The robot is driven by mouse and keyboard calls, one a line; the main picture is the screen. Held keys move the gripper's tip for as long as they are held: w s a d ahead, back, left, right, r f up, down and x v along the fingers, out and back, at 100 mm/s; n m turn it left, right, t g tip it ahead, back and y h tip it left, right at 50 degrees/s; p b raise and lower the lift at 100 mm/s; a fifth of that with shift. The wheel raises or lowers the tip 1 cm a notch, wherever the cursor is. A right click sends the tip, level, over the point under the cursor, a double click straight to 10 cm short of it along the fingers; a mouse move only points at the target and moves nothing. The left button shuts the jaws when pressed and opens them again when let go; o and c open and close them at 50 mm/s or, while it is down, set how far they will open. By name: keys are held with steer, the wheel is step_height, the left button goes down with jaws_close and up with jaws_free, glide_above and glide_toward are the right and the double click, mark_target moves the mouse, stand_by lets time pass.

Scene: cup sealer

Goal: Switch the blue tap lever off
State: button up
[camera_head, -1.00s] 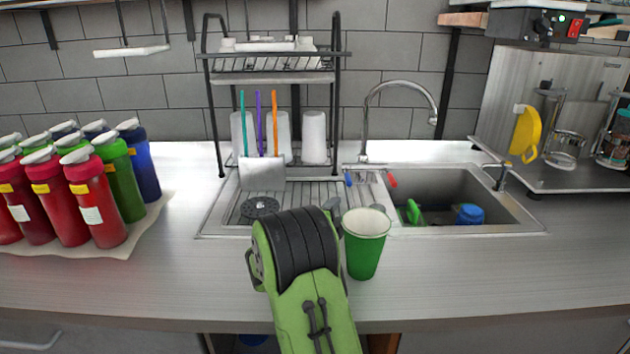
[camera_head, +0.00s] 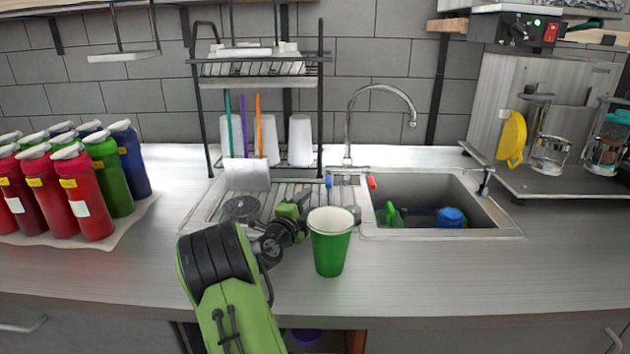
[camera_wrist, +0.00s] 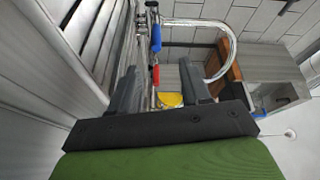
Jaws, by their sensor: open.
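The blue tap lever (camera_head: 328,182) is at the base of the curved metal tap (camera_head: 348,125), behind the green cup. A red lever (camera_head: 371,182) sits to its right. In the wrist view the blue lever (camera_wrist: 156,39) and red lever (camera_wrist: 155,75) show in the gap between the fingers, ahead of them. My gripper (camera_wrist: 157,66) is open and empty, its two dark fingers apart. In the head view it reaches in low over the drainboard, partly hidden behind the green cup. I see no contact with the lever.
The green cup (camera_head: 329,250) stands on the counter in front of my gripper. A dish rack (camera_head: 262,65) with white cups stands behind the drainboard. The sink basin (camera_head: 425,190) is to the right. Several bottles (camera_head: 85,205) stand at the left.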

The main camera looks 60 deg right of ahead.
mark_target(326, 182)
steer(key=d, duration=0.5)
steer(key=w+d+p, duration=0.1)
steer(key=d, duration=0.4)
steer(key=d+p, duration=0.1)
steer(key=d, duration=0.4)
steer(key=shift+w+d, duration=0.15)
steer(key=shift+d, duration=0.15)
jaws_close()
